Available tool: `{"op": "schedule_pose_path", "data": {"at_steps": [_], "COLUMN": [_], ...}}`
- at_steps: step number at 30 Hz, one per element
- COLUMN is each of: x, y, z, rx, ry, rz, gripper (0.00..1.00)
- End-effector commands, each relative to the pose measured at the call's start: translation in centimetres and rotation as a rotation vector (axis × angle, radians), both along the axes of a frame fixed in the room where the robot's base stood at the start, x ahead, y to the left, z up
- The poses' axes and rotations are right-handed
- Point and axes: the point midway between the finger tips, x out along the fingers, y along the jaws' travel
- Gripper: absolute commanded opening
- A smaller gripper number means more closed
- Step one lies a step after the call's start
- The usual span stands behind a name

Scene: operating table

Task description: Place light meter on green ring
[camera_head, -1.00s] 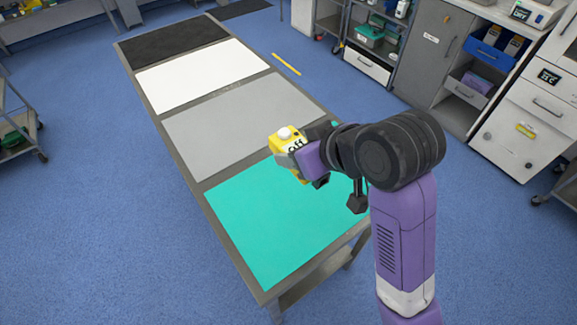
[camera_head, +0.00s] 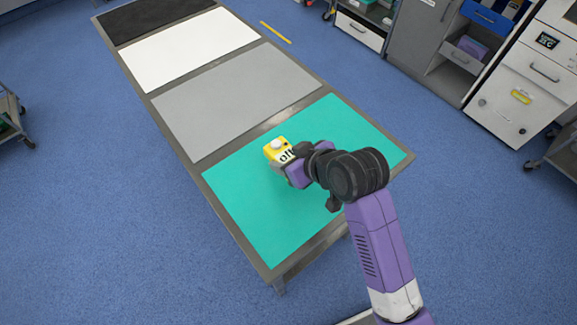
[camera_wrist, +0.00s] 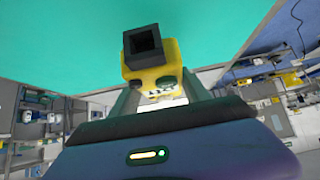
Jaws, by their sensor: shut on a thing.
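The light meter (camera_head: 279,152) is a small yellow device with a white knob on top and a label with black marks. It also shows in the wrist view (camera_wrist: 156,78), with a dark square part at its end. My gripper (camera_head: 292,165) is shut on it, with one finger on each side in the wrist view (camera_wrist: 162,98). The meter appears above the green panel (camera_head: 250,222) at the near end of the table. Its height over the panel is hard to tell. I see no ring shape, only this flat green rectangle. My arm hides part of the panel.
The long table (camera_head: 283,262) also bears grey (camera_head: 235,100), white (camera_head: 188,45) and black (camera_head: 150,18) panels, all clear. Cabinets with drawers (camera_head: 525,85) stand at the right. A cart (camera_head: 10,120) stands at the left. Blue floor surrounds the table.

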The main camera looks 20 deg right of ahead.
Motion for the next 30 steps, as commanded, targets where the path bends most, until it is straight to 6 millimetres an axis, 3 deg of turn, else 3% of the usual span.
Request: {"op": "schedule_pose_path", "data": {"at_steps": [12, 25, 26, 29, 30], "x": [0.0, 0.0, 0.0, 0.0, 0.0], "y": [0.0, 0.0, 0.0, 0.0, 0.0], "z": [-4.5, -5.1, -5.1, -5.1, -5.1], "rx": [0.001, 0.0, 0.0, 0.0, 0.0], "ry": [-0.001, -0.002, -0.001, -0.001, -0.001], "rz": [-0.001, -0.001, 0.0, 0.0, 0.0], "gripper": [0.0, 0.0, 0.56, 0.76, 0.76]}}
